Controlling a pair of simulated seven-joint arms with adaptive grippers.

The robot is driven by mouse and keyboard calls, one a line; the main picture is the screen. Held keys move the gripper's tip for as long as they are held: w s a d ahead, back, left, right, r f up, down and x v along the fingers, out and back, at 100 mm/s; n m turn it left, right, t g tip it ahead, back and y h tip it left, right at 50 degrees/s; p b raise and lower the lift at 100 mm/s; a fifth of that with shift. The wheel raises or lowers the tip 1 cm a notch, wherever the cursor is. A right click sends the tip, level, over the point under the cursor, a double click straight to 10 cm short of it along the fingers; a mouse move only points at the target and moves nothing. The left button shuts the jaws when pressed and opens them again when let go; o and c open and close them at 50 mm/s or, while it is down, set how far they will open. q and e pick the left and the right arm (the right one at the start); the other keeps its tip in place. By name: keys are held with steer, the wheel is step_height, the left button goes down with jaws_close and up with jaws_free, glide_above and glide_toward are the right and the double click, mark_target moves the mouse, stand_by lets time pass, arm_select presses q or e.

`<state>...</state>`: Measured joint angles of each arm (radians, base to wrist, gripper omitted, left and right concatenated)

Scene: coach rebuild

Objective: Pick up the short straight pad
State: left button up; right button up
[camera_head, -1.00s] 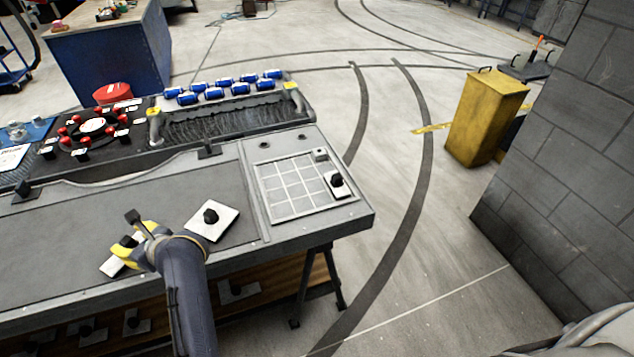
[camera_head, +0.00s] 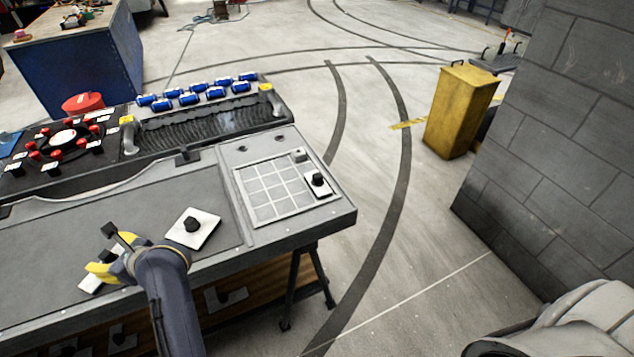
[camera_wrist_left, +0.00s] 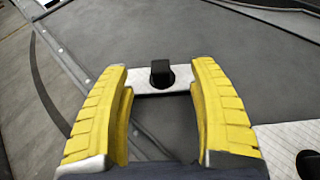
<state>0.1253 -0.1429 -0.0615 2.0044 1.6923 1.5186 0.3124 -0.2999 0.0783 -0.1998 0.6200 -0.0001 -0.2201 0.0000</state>
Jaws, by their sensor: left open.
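A narrow straight white pad with a black knob (camera_wrist_left: 160,76) lies flat on the grey bench top. In the left wrist view it is ahead of and between my yellow fingers. In the head view its white end (camera_head: 91,284) shows under my left gripper (camera_head: 100,262), which hides the rest. My left gripper is open, one finger each side of the knob in the wrist view (camera_wrist_left: 160,105), and holds nothing. I cannot tell the height left between fingers and pad. My right gripper is not in view.
A squarer white pad (camera_head: 205,234) with a black knob lies right of the gripper. A small knobbed pad (camera_head: 321,190) sits on the gridded plate (camera_head: 265,191). Blue cylinders (camera_head: 188,98) line the rack behind. The bench (camera_head: 60,225) is clear around the pads.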

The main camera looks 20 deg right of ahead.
arm_select(q)
steer(key=shift+o, duration=0.8)
